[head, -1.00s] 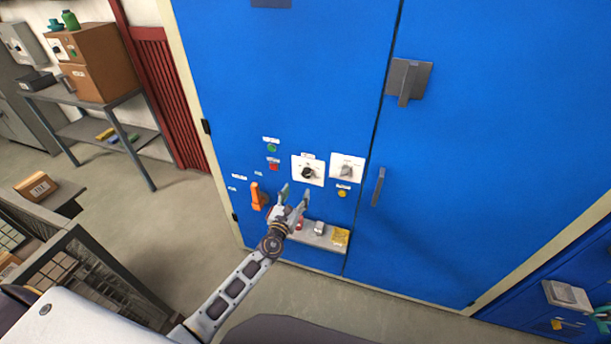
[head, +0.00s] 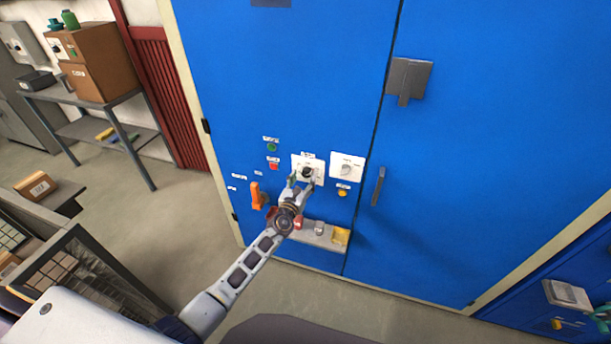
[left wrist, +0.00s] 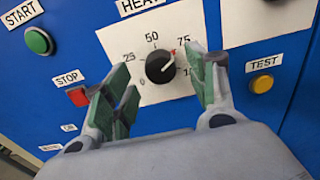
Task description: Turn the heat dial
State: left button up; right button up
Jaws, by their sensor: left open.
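The heat dial (head: 306,172) is a round black knob on a white plate on the blue cabinet. In the left wrist view, the dial (left wrist: 160,68) sits inside a scale with 25, 50 and 75 readable. Its white pointer line points up and right, towards 75, where there is a red mark. My left gripper (head: 302,184) is open just in front of the plate. In the left wrist view, its green-padded fingers (left wrist: 166,85) stand to the left and right of the knob, with gaps on both sides. My right gripper is not in view.
A second white plate with a grey knob (head: 347,168) is right of the dial, above the yellow TEST button (left wrist: 262,83). The green START (left wrist: 38,40) and red STOP (left wrist: 78,96) buttons are to the left. An orange handle (head: 256,196) and a small ledge (head: 312,238) are lower.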

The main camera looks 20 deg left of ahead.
aim_at(306, 174)
pick_arm(q)
jog(key=shift+w, duration=1.6)
jog(key=c, duration=1)
